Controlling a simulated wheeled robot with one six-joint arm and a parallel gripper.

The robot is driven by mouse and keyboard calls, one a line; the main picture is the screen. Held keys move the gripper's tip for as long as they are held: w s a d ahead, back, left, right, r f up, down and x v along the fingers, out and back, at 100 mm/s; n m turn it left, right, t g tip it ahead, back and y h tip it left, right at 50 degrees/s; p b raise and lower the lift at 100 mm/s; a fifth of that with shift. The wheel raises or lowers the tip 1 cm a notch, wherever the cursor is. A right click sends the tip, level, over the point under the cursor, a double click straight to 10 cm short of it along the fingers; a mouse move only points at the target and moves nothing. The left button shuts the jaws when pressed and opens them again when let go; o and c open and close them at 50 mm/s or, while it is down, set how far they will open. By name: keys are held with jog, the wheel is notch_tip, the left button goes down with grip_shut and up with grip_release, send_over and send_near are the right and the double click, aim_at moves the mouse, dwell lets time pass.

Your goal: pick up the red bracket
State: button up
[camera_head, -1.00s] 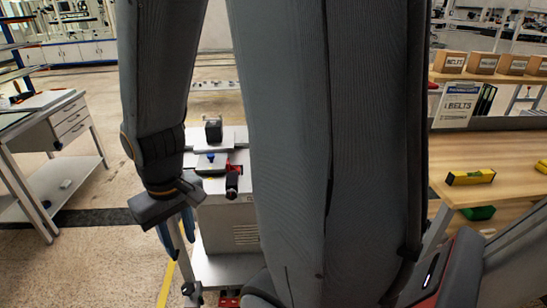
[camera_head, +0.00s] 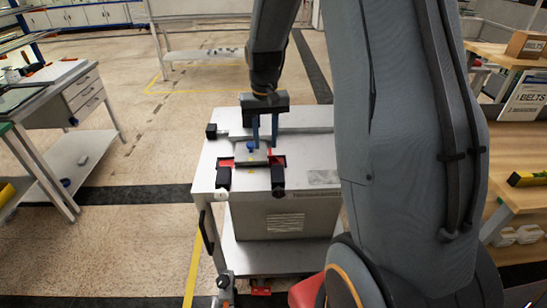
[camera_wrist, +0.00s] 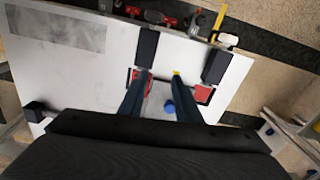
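Red parts show at two sides of a grey block on a white cart. In the head view one red patch (camera_head: 227,162) is at the left and another (camera_head: 279,160) at the right. They also show in the wrist view (camera_wrist: 203,93). I cannot tell whether they are one bracket, as the block and black parts cover the middle. My gripper (camera_head: 264,146) points down over the block, its two dark blue fingers apart. In the wrist view my gripper (camera_wrist: 162,75) has nothing visible held between the fingers. Whether the fingertips touch anything is unclear.
The white cart (camera_head: 310,146) carries black clamp-like parts (camera_head: 223,178) and a blue knob (camera_head: 251,146). A grey desk (camera_head: 60,80) with drawers stands at the left. Wooden shelves (camera_head: 520,200) stand at the right. Open floor (camera_head: 130,225) lies left of the cart.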

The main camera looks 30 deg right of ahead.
jog(key=m, duration=0.1)
send_over(270, 152)
jog(key=shift+s+f, duration=0.3)
jog(key=shift+f, duration=0.4)
jog(key=shift+w+d+f+p, duration=0.15)
jog(key=shift+f+p, duration=0.05)
jog(key=shift+p, duration=0.15)
jog(key=shift+w+f+p, duration=0.15)
jog(key=shift+f+p, duration=0.65)
jog(key=shift+f, duration=1.1)
jog(key=shift+w+f+p, duration=0.1)
jog(key=shift+f+p, duration=0.65)
jog(key=shift+f, duration=1.1)
grip_shut()
